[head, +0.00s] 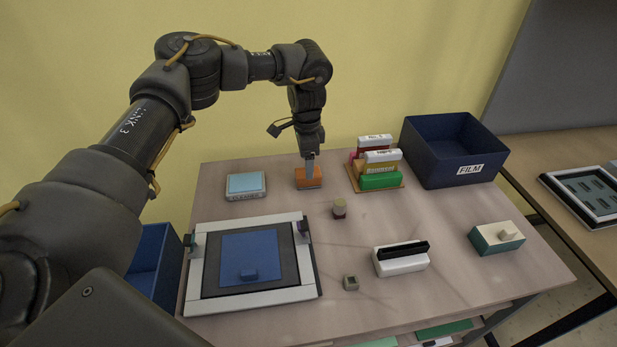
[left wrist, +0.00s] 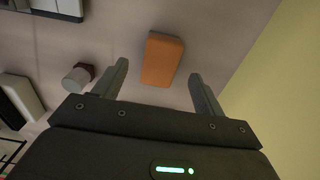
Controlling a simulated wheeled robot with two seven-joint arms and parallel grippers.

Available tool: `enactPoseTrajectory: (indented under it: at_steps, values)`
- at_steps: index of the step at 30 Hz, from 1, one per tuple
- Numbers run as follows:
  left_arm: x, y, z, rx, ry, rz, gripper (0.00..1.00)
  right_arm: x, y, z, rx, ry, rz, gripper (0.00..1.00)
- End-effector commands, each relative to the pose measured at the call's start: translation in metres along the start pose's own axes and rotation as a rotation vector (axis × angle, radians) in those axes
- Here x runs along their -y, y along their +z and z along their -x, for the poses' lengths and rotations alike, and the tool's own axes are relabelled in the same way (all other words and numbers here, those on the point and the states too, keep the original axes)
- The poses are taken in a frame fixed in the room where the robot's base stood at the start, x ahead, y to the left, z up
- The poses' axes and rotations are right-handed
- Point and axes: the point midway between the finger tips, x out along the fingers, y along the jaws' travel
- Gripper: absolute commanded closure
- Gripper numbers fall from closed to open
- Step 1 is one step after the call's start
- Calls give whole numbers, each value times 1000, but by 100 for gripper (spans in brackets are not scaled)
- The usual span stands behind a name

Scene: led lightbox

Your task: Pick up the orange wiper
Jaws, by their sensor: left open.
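The orange wiper (head: 314,180) is a small block at the back of the table, between the light blue block and the film boxes. It also shows in the left wrist view (left wrist: 161,59), lying just ahead of and between the fingers. My left gripper (head: 310,160) is above the wiper in the head view, pointing down. In the left wrist view its two fingers (left wrist: 158,85) are spread with nothing between them touching. My right gripper is not in either view.
A light blue block (head: 246,184) is left of the wiper. Boxes on an orange tray (head: 380,172) stand close on the right, beside a dark blue FILM bin (head: 448,140). A small round-topped piece (head: 339,208) stands in front. The lightbox (head: 210,295) lies front left.

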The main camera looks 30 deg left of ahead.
Motion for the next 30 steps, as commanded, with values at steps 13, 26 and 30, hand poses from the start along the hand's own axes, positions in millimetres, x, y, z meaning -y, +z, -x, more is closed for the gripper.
enactPoseTrajectory:
  at_steps: [13,26,30]
  values:
    - [2,-5,-43,2,0,-1,29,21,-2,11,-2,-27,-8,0]
    - [2,-5,-54,0,0,0,38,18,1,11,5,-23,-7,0]
    - [2,-5,-54,0,0,0,57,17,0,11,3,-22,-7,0]
